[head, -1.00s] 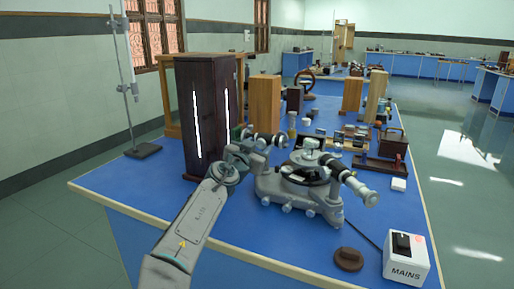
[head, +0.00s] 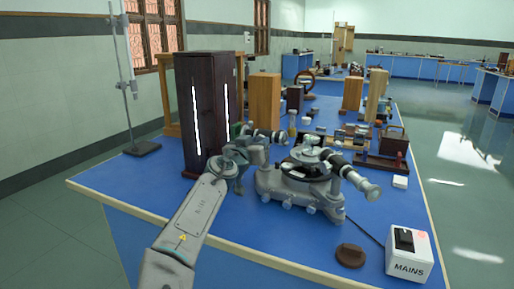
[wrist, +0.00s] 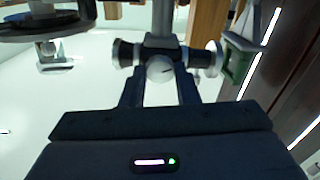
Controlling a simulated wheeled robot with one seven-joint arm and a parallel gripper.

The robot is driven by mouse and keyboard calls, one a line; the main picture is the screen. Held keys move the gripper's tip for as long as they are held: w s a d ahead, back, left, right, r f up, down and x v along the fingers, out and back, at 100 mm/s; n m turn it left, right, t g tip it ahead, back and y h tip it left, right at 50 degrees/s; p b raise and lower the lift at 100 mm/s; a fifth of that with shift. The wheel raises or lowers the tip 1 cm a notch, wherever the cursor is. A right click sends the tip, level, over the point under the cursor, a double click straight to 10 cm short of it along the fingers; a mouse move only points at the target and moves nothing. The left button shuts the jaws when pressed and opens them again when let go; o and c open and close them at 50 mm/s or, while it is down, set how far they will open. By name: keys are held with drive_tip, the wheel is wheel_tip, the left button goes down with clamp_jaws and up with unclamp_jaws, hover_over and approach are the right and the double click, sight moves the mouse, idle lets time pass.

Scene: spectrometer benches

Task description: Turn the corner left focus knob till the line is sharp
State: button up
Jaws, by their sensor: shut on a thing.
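The grey spectrometer (head: 295,185) stands on the blue bench near its front corner. Its left tube (head: 270,136) points toward a tall dark lamp housing with bright slits, and its right telescope (head: 355,181) points to the lower right. In the wrist view, a round silver focus knob (wrist: 160,69) with a dark mark on its face sits below a tube. My gripper (wrist: 159,84) is shut on this knob, one dark finger on each side. In the head view my own wrist hides the knob and fingers. No line image is visible in either view.
The dark lamp housing (head: 207,115) stands close to the left of my wrist. A white MAINS box (head: 408,257) and a brown round piece (head: 350,255) lie at the front right. The bench front between them and my arm is clear.

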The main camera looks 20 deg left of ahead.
drive_tip(key=n+b, duration=0.2)
drive_tip(key=n, duration=1.2)
drive_tip(key=shift+a+n+b, duration=0.1)
drive_tip(key=shift+n+b, duration=0.2)
drive_tip(key=shift+b, duration=0.05)
drive_tip(key=n, duration=0.3)
drive_tip(key=shift+n, duration=0.4)
drive_tip(key=n+p, duration=0.1)
drive_tip(key=n, duration=0.2)
drive_tip(key=shift+n, duration=0.3)
drive_tip(key=n+p, duration=0.2)
drive_tip(key=n, duration=0.4)
drive_tip(key=shift+p, duration=0.3)
drive_tip(key=shift+f, duration=0.1)
drive_tip(key=o, duration=1)
